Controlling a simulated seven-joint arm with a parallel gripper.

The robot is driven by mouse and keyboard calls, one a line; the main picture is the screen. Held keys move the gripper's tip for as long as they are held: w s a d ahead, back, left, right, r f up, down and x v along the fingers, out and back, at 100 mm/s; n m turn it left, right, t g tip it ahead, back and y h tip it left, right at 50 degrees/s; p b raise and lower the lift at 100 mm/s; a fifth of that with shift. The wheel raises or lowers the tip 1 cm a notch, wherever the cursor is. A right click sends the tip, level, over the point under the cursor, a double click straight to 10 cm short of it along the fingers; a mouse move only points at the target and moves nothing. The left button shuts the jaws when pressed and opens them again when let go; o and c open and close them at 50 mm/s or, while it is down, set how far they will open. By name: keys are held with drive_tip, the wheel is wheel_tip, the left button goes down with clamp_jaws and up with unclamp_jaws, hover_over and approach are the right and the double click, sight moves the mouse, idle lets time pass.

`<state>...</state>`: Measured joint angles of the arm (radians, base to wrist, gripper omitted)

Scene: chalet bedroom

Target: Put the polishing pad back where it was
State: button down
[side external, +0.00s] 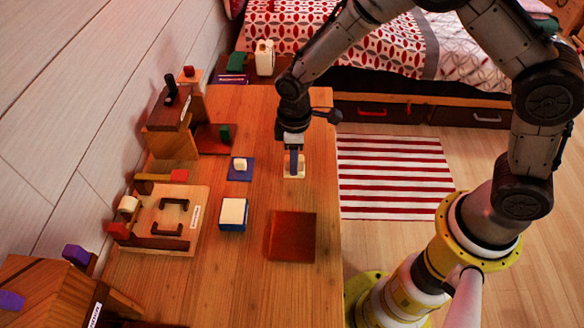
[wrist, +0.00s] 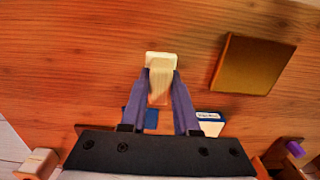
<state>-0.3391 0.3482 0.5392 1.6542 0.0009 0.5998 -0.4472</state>
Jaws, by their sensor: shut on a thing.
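The pale cream pad (side external: 294,172), which I take for the polishing pad, is at my gripper (side external: 293,160), near the right edge of the wooden table. In the wrist view, my gripper (wrist: 160,92) is shut on the pad's tan upright block (wrist: 160,80), with one purple finger on each side. A lighter cream base (wrist: 161,56) shows beyond the block. I cannot tell whether the pad touches the table or hangs just above it.
A brown square plate (side external: 292,236) lies nearer the front. A blue mat (side external: 231,175) with a small cream piece (side external: 240,164) and a cream-topped blue block (side external: 233,213) are to the left. Wooden stands (side external: 160,205) line the wall side. Bare tabletop (side external: 270,110) lies behind my gripper.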

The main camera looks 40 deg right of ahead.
drive_tip(key=shift+w+a+f, duration=0.1)
drive_tip(key=shift+w+f, duration=0.05)
drive_tip(key=shift+f, duration=0.1)
drive_tip(key=shift+w+f, duration=0.1)
drive_tip(key=shift+f, duration=1.5)
drive_tip(key=shift+f, duration=0.1)
drive_tip(key=c, duration=0.7)
unclamp_jaws()
drive_tip(key=shift+o, duration=0.2)
wheel_tip(320, 180, up, 12)
drive_tip(key=shift+r, duration=0.15)
